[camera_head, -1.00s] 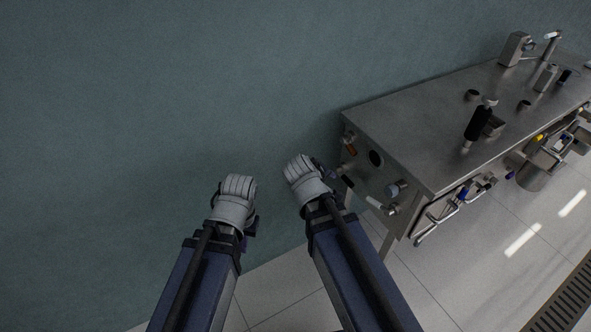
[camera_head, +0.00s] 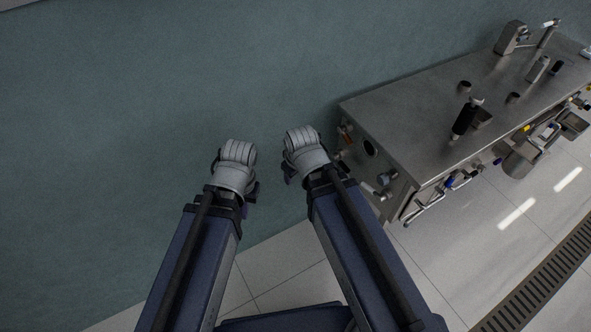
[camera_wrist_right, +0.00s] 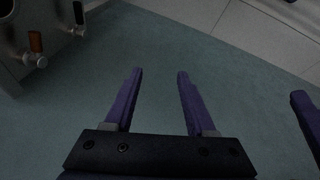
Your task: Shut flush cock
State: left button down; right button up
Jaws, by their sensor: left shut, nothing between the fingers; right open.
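Small valves sit on the end panel of the steel bench. One has an orange handle (camera_head: 345,131) and also shows at upper left in the right wrist view (camera_wrist_right: 36,44). Another, with a black handle (camera_wrist_right: 79,14), is beside it there. I cannot tell which is the flush cock. My right gripper (camera_head: 303,145) is left of the panel, apart from the valves; its purple fingers in the right wrist view (camera_wrist_right: 160,78) are open and empty. My left gripper (camera_head: 238,155) is shut and empty, further left; its fingers are mostly hidden in the head view.
The steel bench (camera_head: 410,115) carries a black-handled fitting (camera_head: 463,120) and other small parts. A metal bucket (camera_head: 522,160) hangs or stands at its front side. A green wall (camera_head: 120,120) is behind my grippers. Pale tiled floor (camera_head: 460,250) is open at the lower right.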

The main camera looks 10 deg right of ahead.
jog(key=shift+c, duration=0.4)
jog(key=w+d+h, duration=0.1)
jog(key=w+d, duration=0.1)
jog(key=w, duration=0.2)
jog(key=w+d+m+g+h, duration=0.1)
jog(key=w+d, duration=0.2)
jog(key=w+d+f+m+h+b, duration=0.1)
jog(key=w+d, duration=0.2)
jog(key=w, duration=0.1)
jog(key=shift+w+d, duration=0.15)
jog(key=shift+w, duration=0.15)
jog(key=shift+c, duration=1.1)
jog(key=m+g+h, duration=0.2)
jog(key=m+h, duration=0.1)
send_near(346, 137)
jog(key=f, duration=0.1)
jog(key=b+x, duration=0.6)
jog(key=x, duration=0.1)
jog(key=shift+d, duration=0.1)
jog(key=shift+w+d+f+b, duration=0.1)
jog(key=shift+d+f+b, duration=0.35)
jog(key=shift+b, duration=0.25)
jog(key=shift+c, duration=0.3)
grip_shut()
